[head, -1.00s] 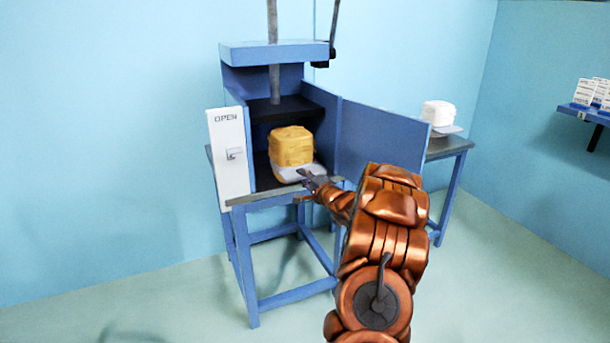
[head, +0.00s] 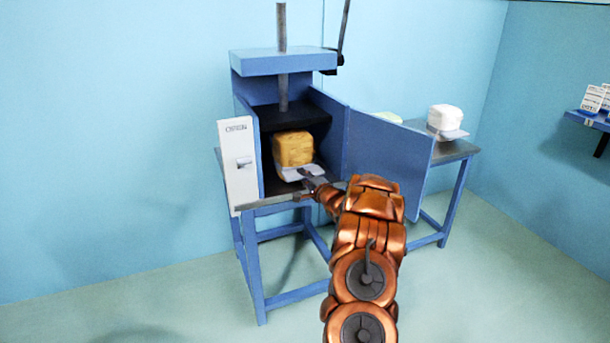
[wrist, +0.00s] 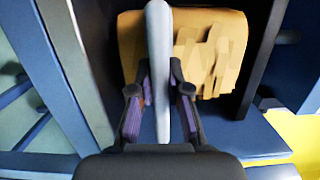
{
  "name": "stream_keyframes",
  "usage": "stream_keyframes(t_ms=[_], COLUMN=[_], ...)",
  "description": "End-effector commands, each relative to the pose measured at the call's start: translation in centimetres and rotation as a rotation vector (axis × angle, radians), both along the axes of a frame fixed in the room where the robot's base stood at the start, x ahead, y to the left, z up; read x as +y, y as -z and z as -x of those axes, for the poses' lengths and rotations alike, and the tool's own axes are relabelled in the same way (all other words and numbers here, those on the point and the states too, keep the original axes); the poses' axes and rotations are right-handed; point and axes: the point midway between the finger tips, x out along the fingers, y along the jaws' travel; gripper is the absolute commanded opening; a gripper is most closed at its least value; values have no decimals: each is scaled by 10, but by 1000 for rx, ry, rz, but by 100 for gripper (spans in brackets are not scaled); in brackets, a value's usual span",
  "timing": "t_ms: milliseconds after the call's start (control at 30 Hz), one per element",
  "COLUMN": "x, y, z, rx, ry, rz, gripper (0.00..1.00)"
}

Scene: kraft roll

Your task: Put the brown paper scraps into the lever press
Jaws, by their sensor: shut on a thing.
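The brown paper scraps (head: 293,149) form a yellow-brown block on a white tray (head: 291,172). They are inside the open chamber of the blue lever press (head: 285,62), under its dark pressing plate (head: 295,118). My gripper (head: 308,183) is at the chamber's mouth, shut on the near edge of the tray. In the wrist view, my fingers (wrist: 160,88) pinch the pale tray edge (wrist: 158,50), with the scraps (wrist: 205,55) beyond it. I cannot tell whether the tray touches the chamber floor.
The press door (head: 390,155) stands swung open to the right of my arm. A white panel (head: 238,165) stands at the left. A side table (head: 455,152) holds a white block (head: 445,118) on a tray and a pale item (head: 387,118). A wall shelf (head: 590,119) is at right.

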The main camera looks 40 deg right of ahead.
Motion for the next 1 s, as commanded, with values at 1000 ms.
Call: stream_keyframes(t_ms=[1000], x=[-20], y=[1], z=[-56], rx=[0], ry=[0], rz=[1], gripper=[0])
